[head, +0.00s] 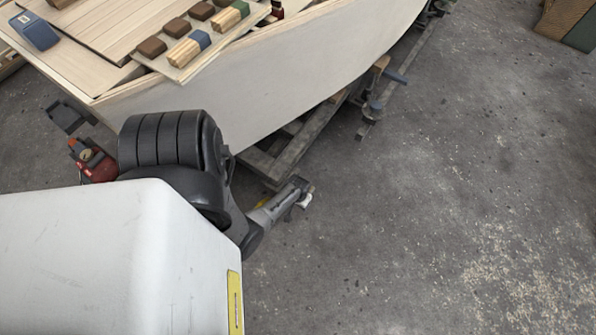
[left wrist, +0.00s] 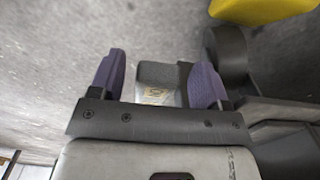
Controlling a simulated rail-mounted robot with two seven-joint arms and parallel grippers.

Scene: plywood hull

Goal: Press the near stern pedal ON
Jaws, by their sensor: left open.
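In the left wrist view my left gripper (left wrist: 157,84) is open, its two purple fingers apart. Past the fingers is a dark grey block (left wrist: 158,74) with a pale label (left wrist: 156,96); it may be the pedal, but I cannot tell. I cannot tell whether the block touches the fingers or how it is set. No stern pedal can be made out for sure in the head view. My right gripper is not in view.
The plywood hull (head: 270,85) stands on a wooden cradle (head: 290,150). Wooden blocks (head: 188,50) lie on a board on top. A red object (head: 95,165) is at the left. A yellow part (left wrist: 260,8) shows in the wrist view. The speckled floor at right is clear.

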